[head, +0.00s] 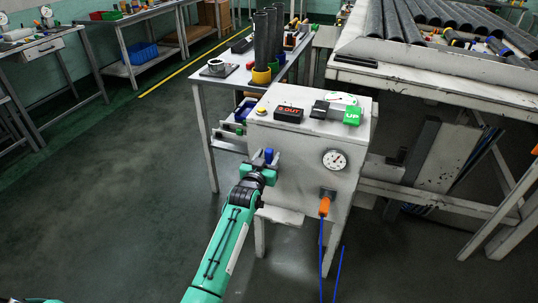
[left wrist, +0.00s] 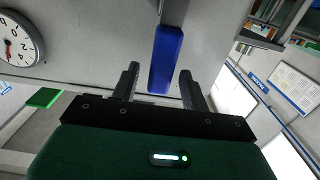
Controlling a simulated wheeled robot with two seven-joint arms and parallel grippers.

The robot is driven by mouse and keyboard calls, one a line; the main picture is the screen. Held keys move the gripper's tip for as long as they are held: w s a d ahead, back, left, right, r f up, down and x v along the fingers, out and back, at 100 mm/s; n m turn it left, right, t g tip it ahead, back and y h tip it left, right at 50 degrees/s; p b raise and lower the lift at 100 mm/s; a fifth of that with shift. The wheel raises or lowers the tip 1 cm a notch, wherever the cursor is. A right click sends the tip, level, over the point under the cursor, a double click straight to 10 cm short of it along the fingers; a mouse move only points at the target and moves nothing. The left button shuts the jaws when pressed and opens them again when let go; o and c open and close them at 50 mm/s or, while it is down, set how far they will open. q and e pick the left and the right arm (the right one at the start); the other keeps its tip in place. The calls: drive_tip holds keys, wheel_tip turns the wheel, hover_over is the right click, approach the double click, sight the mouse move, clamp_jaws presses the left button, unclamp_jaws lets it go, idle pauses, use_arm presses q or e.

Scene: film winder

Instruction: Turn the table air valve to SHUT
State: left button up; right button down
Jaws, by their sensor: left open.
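The air valve's blue lever (head: 268,154) is on the front of the white control box (head: 293,160), left of the gauge. In the left wrist view the blue lever (left wrist: 166,60) appears between my two dark fingers, with a gap on each side. My left gripper (head: 260,168) is open at the lever; it also shows in the left wrist view (left wrist: 159,70). I cannot read any valve marking, and the lever's base is hidden in the head view. My right gripper is not in view.
An orange connector (head: 325,204) with a blue hose hangs below the gauge. Floor to the left is clear.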

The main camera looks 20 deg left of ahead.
use_arm(q)
drive_tip(key=shift+w, duration=0.75)
clamp_jaws()
